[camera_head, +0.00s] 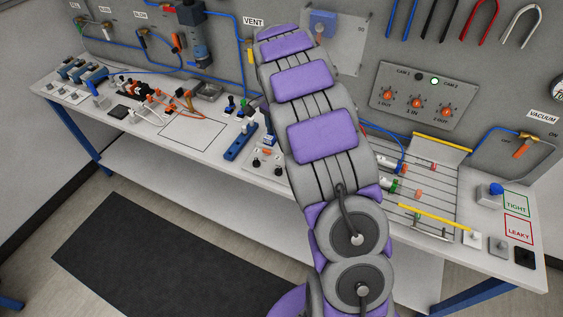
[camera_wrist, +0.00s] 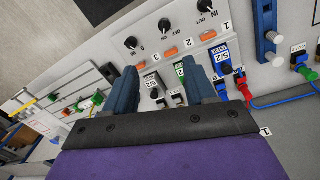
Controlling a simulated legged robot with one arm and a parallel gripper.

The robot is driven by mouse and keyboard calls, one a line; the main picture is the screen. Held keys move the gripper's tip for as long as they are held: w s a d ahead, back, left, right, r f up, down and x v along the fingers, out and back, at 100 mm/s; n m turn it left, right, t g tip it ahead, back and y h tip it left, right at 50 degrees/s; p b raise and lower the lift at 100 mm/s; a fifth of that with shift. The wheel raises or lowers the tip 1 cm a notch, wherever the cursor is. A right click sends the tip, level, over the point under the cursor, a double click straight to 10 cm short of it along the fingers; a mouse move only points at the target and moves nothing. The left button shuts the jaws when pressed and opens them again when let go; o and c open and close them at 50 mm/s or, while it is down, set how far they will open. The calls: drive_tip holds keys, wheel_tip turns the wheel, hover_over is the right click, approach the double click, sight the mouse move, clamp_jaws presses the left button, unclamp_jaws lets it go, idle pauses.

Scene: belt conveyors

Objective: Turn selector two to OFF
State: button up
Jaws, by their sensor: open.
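A light panel in the wrist view carries a row of three round black selector knobs with IN, OFF and OUT marks, and an orange piece and number below each. Selector two (camera_wrist: 164,25) is the middle knob, by the number 2; its exact pointer direction is too small to tell. Selector one (camera_wrist: 204,5) is right of it and the third knob (camera_wrist: 131,43) is left. My gripper (camera_wrist: 161,64) is open, with its blue-grey fingers apart and nothing held. Selector two appears above the gap between the fingertips, not between them.
Small valves labelled 5/2 (camera_wrist: 153,82) show between the fingers. In the head view, a wall panel has orange knobs (camera_head: 415,103), and yellow bars (camera_head: 430,215) lie on the bench's right part.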

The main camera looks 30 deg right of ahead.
wheel_tip(320, 180, down, 2)
drive_tip(key=a, duration=0.3)
drive_tip(key=b, duration=0.1)
hover_over(277, 169)
drive_tip(key=d, duration=0.2)
drive_tip(key=f, duration=0.7)
drive_tip(key=shift+w+a, duration=0.2)
drive_tip(key=shift+w, duration=0.1)
drive_tip(key=f, duration=0.2)
drive_tip(key=a+f, duration=0.1)
drive_tip(key=f, duration=0.1)
drive_tip(key=a+f+b, duration=0.1)
drive_tip(key=f, duration=0.2)
drive_tip(key=shift+s+a, duration=0.1)
drive_tip(key=shift+s, duration=0.05)
drive_tip(key=shift+f, duration=0.4)
drive_tip(key=shift+d+f, duration=0.5)
drive_tip(key=shift+d, duration=0.55)
drive_tip(key=shift+a+r, duration=0.1)
drive_tip(key=shift+a, duration=0.75)
drive_tip(key=c, duration=0.4)
drive_tip(key=shift+s, duration=0.1)
drive_tip(key=c, duration=0.3)
drive_tip(key=shift+d, duration=0.35)
clamp_jaws()
